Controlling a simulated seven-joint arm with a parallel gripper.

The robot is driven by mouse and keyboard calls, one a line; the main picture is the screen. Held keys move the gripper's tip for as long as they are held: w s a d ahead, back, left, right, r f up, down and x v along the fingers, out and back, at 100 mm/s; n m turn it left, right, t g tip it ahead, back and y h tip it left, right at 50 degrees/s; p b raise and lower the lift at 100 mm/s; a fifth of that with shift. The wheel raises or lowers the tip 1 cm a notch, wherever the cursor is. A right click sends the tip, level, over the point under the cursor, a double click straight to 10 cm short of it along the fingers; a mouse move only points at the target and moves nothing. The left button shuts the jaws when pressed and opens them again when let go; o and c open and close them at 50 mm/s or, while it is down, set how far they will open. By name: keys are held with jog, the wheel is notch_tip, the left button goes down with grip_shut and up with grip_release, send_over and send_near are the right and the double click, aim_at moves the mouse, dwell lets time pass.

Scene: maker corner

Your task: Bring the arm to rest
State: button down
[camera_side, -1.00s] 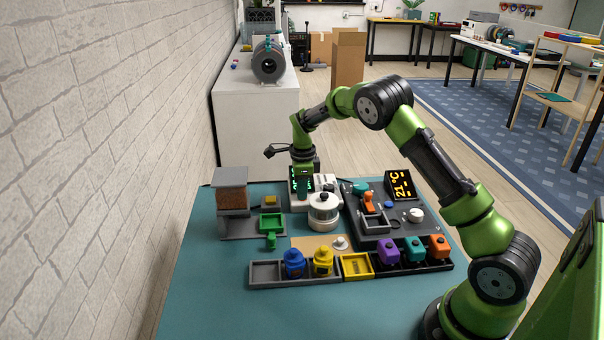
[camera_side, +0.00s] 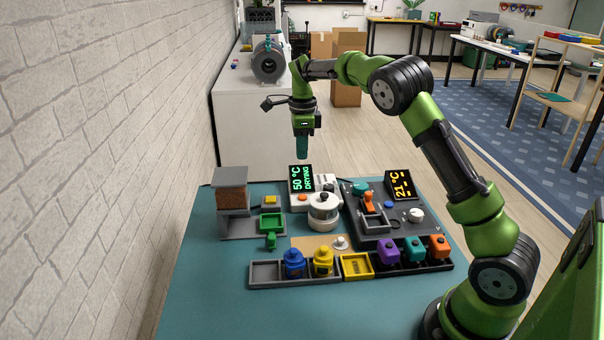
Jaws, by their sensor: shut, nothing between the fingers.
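My gripper (camera_side: 302,155) points straight down in the side view, raised in the air above the back edge of the teal table (camera_side: 205,300). Its fingers are shut with nothing between them. Below it stands a white device (camera_side: 328,183) with a dark display (camera_side: 301,179) that reads 50 °C and DRYING. A white lidded pot (camera_side: 323,209) sits at the front of this device. The gripper is clear of both.
A grey hopper stand (camera_side: 231,190) with a green scoop (camera_side: 271,223) is at left. A dark panel (camera_side: 375,228) with a 21 °C display (camera_side: 399,186) is at right. A front rack (camera_side: 265,274) holds several coloured jars. A brick wall (camera_side: 90,150) runs along the left.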

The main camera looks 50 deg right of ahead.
jog(key=shift+r, duration=0.55)
jog(key=s+a+r+n+t, duration=0.2)
jog(key=s+a+n, duration=0.3)
jog(key=s+n, duration=0.2)
jog(key=s+a+r+n+t+y, duration=0.1)
jog(key=s+a+r+n+t, duration=0.1)
jog(key=s+a+n, duration=0.4)
jog(key=s+a+r+n+t+y, duration=0.1)
jog(key=s+a+r+n+t, duration=0.2)
jog(key=s+a+n, duration=0.3)
jog(key=s+n, duration=0.4)
jog(key=s, duration=0.4)
jog(key=shift+s+a+r, duration=0.15)
jog(key=shift+a+r, duration=0.05)
jog(key=shift+r, duration=0.05)
